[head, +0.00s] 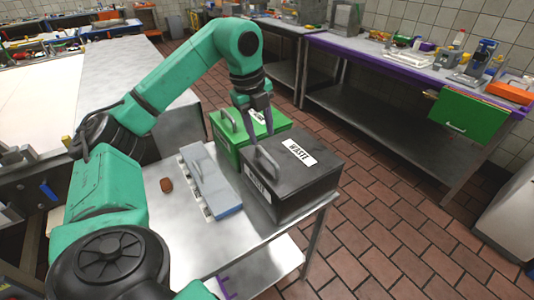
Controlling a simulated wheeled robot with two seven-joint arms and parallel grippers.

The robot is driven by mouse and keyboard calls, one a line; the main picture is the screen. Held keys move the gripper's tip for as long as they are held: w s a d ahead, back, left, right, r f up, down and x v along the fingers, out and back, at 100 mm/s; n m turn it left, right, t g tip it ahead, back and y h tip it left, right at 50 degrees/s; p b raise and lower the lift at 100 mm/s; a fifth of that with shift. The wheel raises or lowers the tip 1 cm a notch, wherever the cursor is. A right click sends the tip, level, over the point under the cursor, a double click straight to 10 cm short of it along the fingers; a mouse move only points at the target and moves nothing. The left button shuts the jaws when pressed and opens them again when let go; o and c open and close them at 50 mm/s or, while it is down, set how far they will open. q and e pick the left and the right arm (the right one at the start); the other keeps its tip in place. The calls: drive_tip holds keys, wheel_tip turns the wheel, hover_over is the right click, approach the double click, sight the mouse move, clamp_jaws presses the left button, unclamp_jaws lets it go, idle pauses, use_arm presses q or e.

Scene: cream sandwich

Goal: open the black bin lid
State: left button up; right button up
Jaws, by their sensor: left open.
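The black bin (306,193) stands at the right end of the metal table. It has a white "WASTE" label on its lid and another on its front. Its lid (318,148) looks shut and has a raised grey handle (266,163). My left gripper (260,127) points down with its fingers apart, behind and above the handle, by the border between the black bin and the green bin. It holds nothing that I can see. Whether a finger touches the lid is unclear. My right gripper is out of view.
A green bin (224,150) with its own handle stands behind the black bin. A grey-blue flat case (211,182) and a small brown object (166,185) lie left of the bins on the metal table (200,245). Tiled floor is open to the right.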

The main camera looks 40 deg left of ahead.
sight(267, 155)
use_arm(q)
drive_tip(key=f, duration=0.3)
drive_tip(key=w+f, duration=0.1)
drive_tip(key=f, duration=0.3)
drive_tip(key=shift+w+d, duration=0.2)
clamp_jaws()
idle(1.0)
